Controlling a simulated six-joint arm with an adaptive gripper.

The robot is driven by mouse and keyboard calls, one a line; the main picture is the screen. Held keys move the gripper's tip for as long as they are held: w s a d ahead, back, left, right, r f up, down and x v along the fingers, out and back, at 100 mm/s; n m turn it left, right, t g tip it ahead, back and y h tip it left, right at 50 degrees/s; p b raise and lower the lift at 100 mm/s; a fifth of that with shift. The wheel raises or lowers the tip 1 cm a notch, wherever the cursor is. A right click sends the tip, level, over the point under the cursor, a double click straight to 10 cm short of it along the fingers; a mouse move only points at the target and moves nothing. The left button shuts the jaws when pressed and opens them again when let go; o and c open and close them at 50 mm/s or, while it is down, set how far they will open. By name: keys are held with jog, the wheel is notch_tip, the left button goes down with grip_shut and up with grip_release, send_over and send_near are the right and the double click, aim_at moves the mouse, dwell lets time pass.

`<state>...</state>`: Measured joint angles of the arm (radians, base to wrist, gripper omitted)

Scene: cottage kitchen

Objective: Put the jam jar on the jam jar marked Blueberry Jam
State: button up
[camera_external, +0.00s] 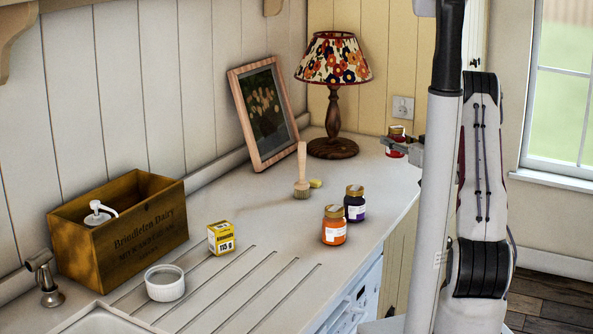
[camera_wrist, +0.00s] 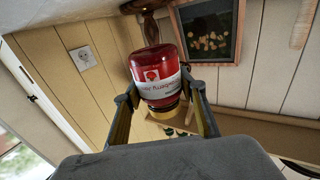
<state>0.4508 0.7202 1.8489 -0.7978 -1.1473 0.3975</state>
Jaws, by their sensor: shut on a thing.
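My gripper (camera_external: 408,146) is shut on a jar of red jam (camera_external: 396,141) at the far right end of the counter, beyond the other jars. In the wrist view the two fingers (camera_wrist: 165,100) grip the red jar (camera_wrist: 152,68) from both sides. That view is upside down, and the jar is upright with its lid upward. Its label is only partly readable.
A brush (camera_external: 302,178) and a small yellow thing (camera_external: 316,184) are behind the jars. A lamp (camera_external: 333,148) and picture frame (camera_external: 262,112) stand at the back. A yellow box (camera_external: 221,238), white ramekin (camera_external: 165,283) and wooden crate (camera_external: 120,240) are to the left.

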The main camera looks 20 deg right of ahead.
jog(key=shift+a+r, duration=0.1)
jog(key=shift+r, duration=0.4)
jog(key=s+a+r+y, duration=0.1)
jog(key=s+a+r, duration=0.1)
jog(key=a+r, duration=0.15)
notch_tip(320, 180, up, 5)
jog(key=n+g+y, duration=0.7)
jog(key=n+y, duration=0.1)
jog(key=y, duration=0.1)
send_over(356, 188)
jog(key=shift+f, duration=0.1)
jog(key=shift+f, duration=3.15)
jog(key=shift+f, duration=0.1)
jog(key=shift+f, duration=1.75)
jog(key=shift+f, duration=0.1)
